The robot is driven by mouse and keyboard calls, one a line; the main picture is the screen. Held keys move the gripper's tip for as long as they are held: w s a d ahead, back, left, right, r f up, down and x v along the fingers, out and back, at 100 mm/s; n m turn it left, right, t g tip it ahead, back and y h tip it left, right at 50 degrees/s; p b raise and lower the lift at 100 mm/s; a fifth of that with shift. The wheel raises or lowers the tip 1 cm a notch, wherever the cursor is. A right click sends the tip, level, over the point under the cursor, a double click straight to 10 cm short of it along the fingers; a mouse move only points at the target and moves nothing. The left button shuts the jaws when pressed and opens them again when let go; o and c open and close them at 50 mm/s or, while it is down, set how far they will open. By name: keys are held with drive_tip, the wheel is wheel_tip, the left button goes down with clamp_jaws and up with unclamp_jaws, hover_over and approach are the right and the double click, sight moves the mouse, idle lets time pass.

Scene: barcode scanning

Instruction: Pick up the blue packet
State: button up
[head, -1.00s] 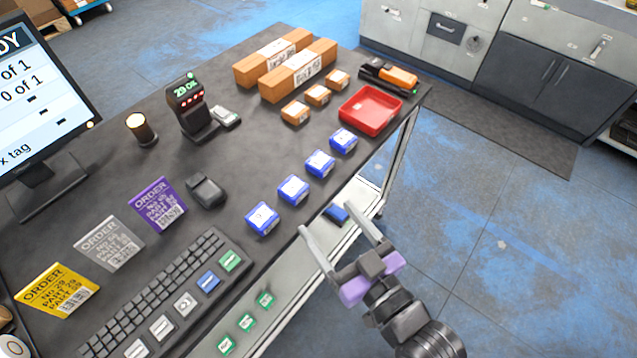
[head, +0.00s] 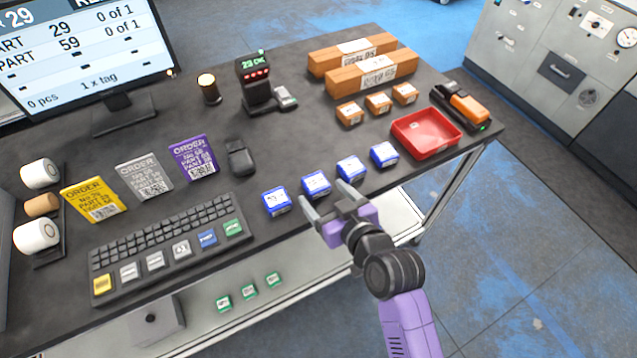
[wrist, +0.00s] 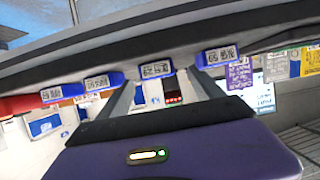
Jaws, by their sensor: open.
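Several blue packets with white labels stand in a row along the table's front edge: the leftmost (head: 276,202), the second (head: 316,184), the third (head: 351,169) and the rightmost (head: 383,154). My gripper (head: 326,196) is open and empty, at the front edge, just in front of the second packet. In the wrist view the row is mirrored, and the second packet (wrist: 156,70) shows between and beyond my open fingers (wrist: 158,78). I cannot tell whether a finger touches anything.
A red tray (head: 428,152) and an orange-black device (head: 462,107) are right of the packets. Small orange boxes (head: 378,103) sit behind them. A keyboard (head: 160,240) lies to the left. A black scale-like device (head: 255,88) and monitor (head: 90,50) stand at the back.

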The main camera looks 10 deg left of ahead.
sight(317, 183)
drive_tip(key=x, duration=0.2)
drive_tip(key=p+x, duration=0.1)
drive_tip(key=x, duration=0.1)
drive_tip(key=shift+w+r, duration=0.15)
drive_tip(key=shift+r, duration=0.25)
drive_tip(key=shift+w+a+f, duration=0.3)
drive_tip(key=shift+w, duration=0.25)
drive_tip(key=c, duration=1.6)
